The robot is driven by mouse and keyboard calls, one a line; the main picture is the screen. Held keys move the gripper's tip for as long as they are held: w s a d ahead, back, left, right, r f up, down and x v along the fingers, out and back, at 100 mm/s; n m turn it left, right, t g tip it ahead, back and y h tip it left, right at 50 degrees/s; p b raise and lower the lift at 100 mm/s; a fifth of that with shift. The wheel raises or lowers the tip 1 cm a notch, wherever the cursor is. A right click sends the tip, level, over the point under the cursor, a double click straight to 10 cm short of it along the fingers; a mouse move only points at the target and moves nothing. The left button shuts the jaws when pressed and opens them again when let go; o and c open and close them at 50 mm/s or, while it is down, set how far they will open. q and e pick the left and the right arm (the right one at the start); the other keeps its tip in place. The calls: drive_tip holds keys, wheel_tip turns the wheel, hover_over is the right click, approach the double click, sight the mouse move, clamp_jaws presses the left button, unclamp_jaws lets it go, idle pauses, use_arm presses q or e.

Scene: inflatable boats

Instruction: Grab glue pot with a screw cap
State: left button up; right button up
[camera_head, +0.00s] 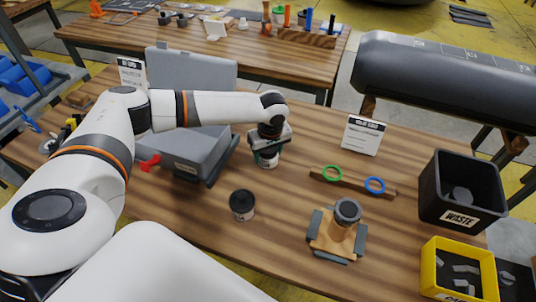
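One small pot (268,161) with a pale label stands on the wooden table, right of the grey case; its top is hidden by my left gripper (267,151). The gripper points down right over this pot, with its fingers at the pot's upper part. I cannot tell whether the fingers are closed on it. A second pot with a black cap (242,204) and a pale label stands upright nearer to me, apart from the gripper. I cannot tell from the labels which one holds glue. My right gripper is not in view.
A grey case (185,150) with its lid up lies behind my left arm. To the right are a wooden rack (352,182) with green and blue rings, a wooden stand (337,232), a black waste bin (460,190), a yellow bin (458,270) and a sign (363,135).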

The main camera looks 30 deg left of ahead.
use_arm(q)
drive_tip(key=shift+c, duration=1.1)
